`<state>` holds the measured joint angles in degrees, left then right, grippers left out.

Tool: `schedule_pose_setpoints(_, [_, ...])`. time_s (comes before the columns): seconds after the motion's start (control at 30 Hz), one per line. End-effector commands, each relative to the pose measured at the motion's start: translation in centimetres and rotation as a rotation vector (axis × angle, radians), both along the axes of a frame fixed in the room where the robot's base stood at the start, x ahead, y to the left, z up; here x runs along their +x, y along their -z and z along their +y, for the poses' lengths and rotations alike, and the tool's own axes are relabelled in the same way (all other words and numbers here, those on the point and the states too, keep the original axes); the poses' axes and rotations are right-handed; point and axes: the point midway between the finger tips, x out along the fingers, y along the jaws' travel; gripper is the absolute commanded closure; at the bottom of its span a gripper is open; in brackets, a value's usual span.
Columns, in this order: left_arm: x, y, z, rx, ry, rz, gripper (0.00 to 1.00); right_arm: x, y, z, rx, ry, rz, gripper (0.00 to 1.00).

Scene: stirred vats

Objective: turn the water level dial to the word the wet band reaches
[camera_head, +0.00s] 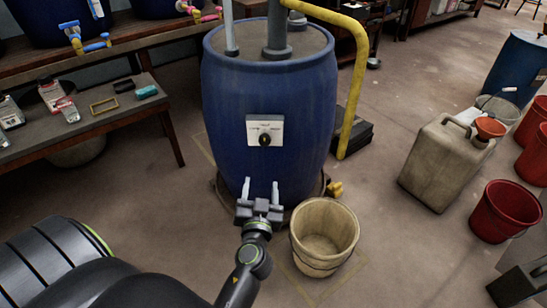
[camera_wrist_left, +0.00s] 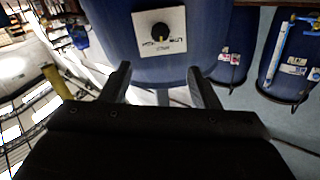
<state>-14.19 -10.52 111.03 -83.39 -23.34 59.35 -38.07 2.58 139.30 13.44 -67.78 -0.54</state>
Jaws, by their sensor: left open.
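A blue vat (camera_head: 240,110) stands upright in the middle of the head view. On its front is a white plate (camera_head: 277,124) with a round black water level dial (camera_head: 264,139). The words on the plate are too small to read, and I cannot make out a wet band. My left gripper (camera_head: 261,188) is open and empty, below the dial and in front of the vat's lower part. In the left wrist view the plate (camera_wrist_left: 175,42) and dial (camera_wrist_left: 160,31) show beyond the two open fingers (camera_wrist_left: 163,85), apart from them. My right gripper is not in view.
A beige bucket (camera_head: 324,236) stands on the floor right of my left gripper. A yellow pipe (camera_head: 352,90) bends down the vat's right side. A beige jerrycan (camera_head: 436,165) and red buckets (camera_head: 504,211) stand at right. A low bench (camera_head: 100,118) with small items is at left.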

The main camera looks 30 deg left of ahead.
Motion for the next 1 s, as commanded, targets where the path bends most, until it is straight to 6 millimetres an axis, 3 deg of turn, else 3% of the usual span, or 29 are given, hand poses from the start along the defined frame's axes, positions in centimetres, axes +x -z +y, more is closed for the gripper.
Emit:
schedule_pose_setpoints(0.17, [1.0, -0.3, 0.5, 0.004, 0.003, -0.003, 0.45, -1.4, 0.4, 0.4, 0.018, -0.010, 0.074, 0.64])
schedule_pose_setpoints(0.33, [2.7, -0.4, 1.5, 0.006, 0.002, -0.002, 0.45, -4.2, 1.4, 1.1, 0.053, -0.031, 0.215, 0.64])
schedule_pose_setpoints(0.8, [11.7, -0.2, 6.6, 0.005, 0.002, -0.001, 0.45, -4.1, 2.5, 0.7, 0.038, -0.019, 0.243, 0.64])
schedule_pose_setpoints(1.0, [14.1, -0.1, 7.9, 0.002, 0.001, 0.000, 0.45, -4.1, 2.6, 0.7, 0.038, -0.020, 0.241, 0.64])
